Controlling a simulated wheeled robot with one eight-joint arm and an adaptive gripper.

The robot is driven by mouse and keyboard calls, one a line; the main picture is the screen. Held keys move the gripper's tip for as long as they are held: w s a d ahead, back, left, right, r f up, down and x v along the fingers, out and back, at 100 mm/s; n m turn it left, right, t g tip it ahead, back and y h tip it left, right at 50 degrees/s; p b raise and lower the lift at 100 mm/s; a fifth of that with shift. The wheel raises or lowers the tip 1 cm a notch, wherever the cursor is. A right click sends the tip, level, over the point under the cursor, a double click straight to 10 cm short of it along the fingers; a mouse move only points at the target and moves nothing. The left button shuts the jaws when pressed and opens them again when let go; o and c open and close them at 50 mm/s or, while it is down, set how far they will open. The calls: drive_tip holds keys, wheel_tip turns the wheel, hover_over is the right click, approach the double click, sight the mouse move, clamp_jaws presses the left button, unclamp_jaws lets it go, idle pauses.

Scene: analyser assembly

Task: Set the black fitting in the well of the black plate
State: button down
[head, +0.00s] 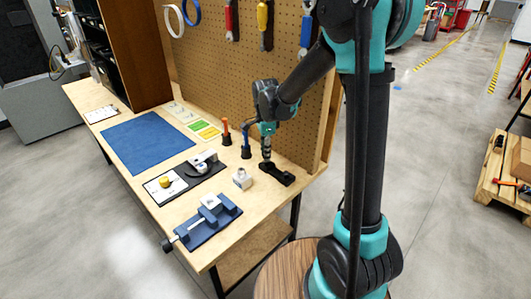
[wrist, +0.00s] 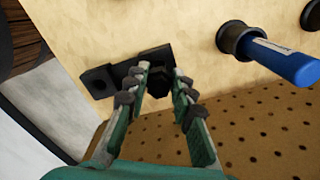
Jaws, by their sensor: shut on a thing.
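My gripper (head: 266,154) points down over one end of the black plate (head: 281,176) near the right edge of the bench. In the wrist view, my gripper (wrist: 159,84) has its two fingers shut on the black fitting (wrist: 158,86), a dark piece with a faceted end. The black plate (wrist: 97,80) lies flat behind the fitting, its free end showing to the left. The fitting is over the other end of the plate and hides the well there. I cannot tell whether the fitting touches the plate or sits in the well.
A blue-handled tool (head: 246,151) and an orange-handled tool (head: 226,138) stand in black holders left of my gripper. A small pale block (head: 242,179) and a blue vise (head: 208,219) are nearer the front. The pegboard (head: 240,60) rises close behind. The blue mat (head: 146,143) is clear.

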drive_tip(key=shift+f, duration=1.4)
idle(1.9)
idle(0.5)
drive_tip(key=c, duration=1.2)
unclamp_jaws()
drive_tip(key=o, duration=0.6)
drive_tip(key=shift+c, duration=0.2)
drive_tip(key=shift+r, duration=3.5)
